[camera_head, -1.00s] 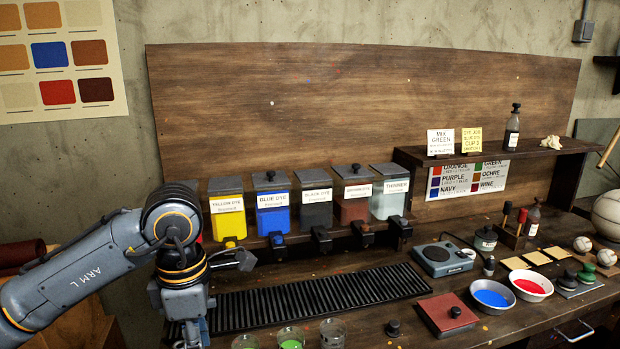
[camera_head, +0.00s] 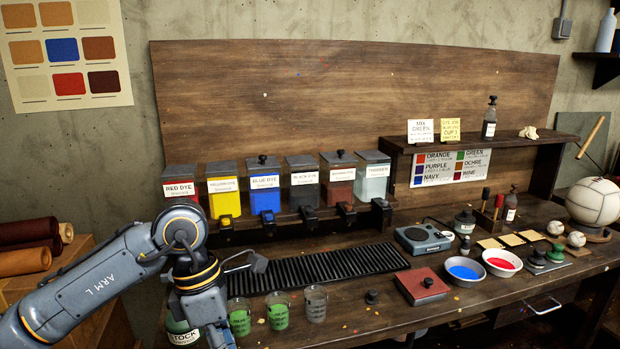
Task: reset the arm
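My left arm (camera_head: 118,273) comes in from the lower left, and its wrist bends down past the bottom edge, left of the cups. The fingers of my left gripper are not visible, so I see neither their opening nor anything in them. A small grey bracket-like part sticks out to the right from the wrist. My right arm and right gripper are not in view.
Dye dispensers, including the red one (camera_head: 180,189) and blue one (camera_head: 264,186), line the bench behind my arm. Glass cups, one with green (camera_head: 239,320), stand right of my wrist. A black slotted rack (camera_head: 330,264) lies behind them. Bowls of blue (camera_head: 464,271) and red (camera_head: 502,263) sit farther right.

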